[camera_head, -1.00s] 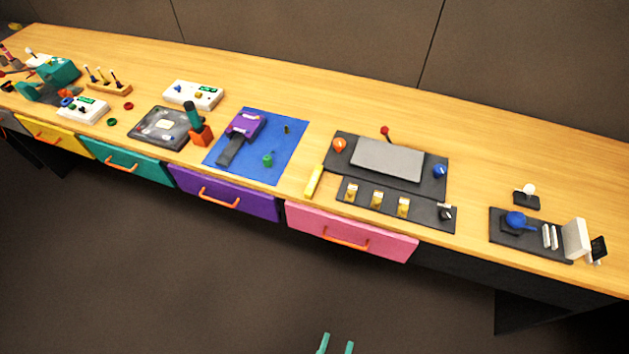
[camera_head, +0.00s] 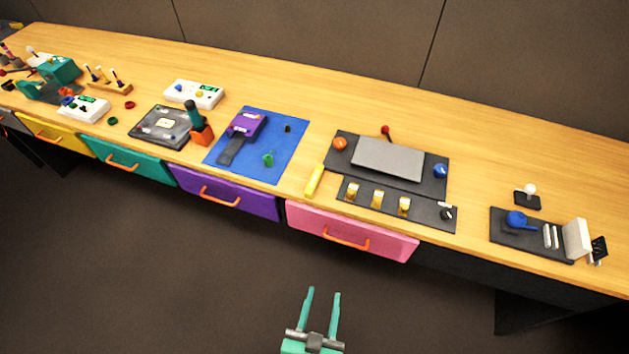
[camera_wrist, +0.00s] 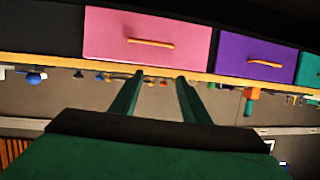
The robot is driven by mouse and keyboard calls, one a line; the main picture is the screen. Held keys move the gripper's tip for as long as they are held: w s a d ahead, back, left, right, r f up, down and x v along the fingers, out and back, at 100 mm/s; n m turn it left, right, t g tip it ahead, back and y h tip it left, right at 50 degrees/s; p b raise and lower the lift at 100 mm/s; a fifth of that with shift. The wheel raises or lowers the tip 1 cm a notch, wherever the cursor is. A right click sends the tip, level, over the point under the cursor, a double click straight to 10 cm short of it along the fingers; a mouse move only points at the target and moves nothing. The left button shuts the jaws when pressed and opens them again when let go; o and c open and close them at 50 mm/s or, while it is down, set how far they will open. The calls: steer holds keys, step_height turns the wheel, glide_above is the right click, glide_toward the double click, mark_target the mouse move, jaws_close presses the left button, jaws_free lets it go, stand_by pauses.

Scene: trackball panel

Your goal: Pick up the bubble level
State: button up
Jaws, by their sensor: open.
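The bubble level (camera_head: 314,180) appears to be the small yellow bar lying near the front edge of the wooden worktop. It lies between the blue mat and the dark panel, above the gap between the purple and pink drawers. I cannot make it out in the wrist view. My gripper (camera_head: 323,292) is teal, with two long fingers apart and nothing between them. It is in front of the bench, well short of the bar. In the wrist view my gripper (camera_wrist: 160,76) points at the bench edge, which appears upside down.
The pink drawer (camera_head: 350,233) and purple drawer (camera_head: 226,194) are shut, with orange handles protruding. The blue mat (camera_head: 290,150) lies left of the bar. The dark panel (camera_head: 432,188) with a grey plate and knobs lies right. Bare wood runs along the back.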

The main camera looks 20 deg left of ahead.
steer(key=w+a, duration=0.7)
steer(key=w, duration=0.5)
steer(key=m+h, duration=0.1)
steer(key=h, duration=0.1)
glide_toward(313, 182)
steer(key=x, duration=0.5)
steer(key=shift+w+r, duration=0.1)
steer(key=shift+r, duration=0.15)
steer(key=shift+f+x, duration=0.15)
steer(key=shift+x, duration=1.15)
steer(key=shift+f+x, duration=0.1)
steer(key=shift+x, duration=1.2)
steer(key=shift+c, duration=0.7)
jaws_close()
